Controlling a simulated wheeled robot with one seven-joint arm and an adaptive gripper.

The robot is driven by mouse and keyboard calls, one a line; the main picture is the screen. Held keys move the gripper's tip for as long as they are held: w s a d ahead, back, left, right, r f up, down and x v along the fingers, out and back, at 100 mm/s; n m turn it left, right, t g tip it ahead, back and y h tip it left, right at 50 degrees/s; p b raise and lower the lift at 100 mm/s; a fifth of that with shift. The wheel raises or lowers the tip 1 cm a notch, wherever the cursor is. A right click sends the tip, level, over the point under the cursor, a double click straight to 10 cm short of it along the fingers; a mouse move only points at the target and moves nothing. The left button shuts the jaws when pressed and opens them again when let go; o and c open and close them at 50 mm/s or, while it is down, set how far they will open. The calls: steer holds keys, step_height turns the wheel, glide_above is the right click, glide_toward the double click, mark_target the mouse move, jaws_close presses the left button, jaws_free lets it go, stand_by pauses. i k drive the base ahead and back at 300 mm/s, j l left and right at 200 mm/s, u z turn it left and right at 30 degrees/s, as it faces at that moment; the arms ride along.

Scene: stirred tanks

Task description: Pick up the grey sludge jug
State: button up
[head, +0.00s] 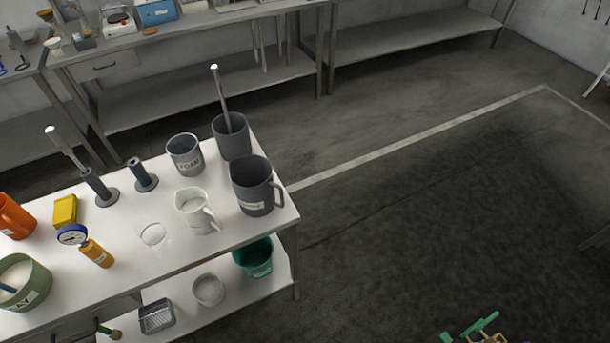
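A dark grey jug (250,182) stands upright near the right end of the white table (120,255). Its handle is on its right side and a small white label is low on its front; I cannot read the label. It is the only dark grey vessel here with a clear handle.
Close behind the jug is a dark grey pot (230,142) with a rod in it. A grey labelled beaker (185,157) and a white jug (193,212) stand to its left. A green bucket (253,260) is on the lower shelf. Open floor lies right.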

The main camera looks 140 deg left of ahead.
mark_target(250, 177)
steer(key=u, duration=4.6)
steer(key=i+j+z, duration=0.15)
steer(key=z, duration=0.3)
steer(key=i+j+z, duration=0.1)
steer(key=j+z, duration=0.2)
steer(key=z, duration=0.2)
steer(key=j+z, duration=0.25)
steer(key=z, duration=0.2)
steer(key=i+j, duration=0.05)
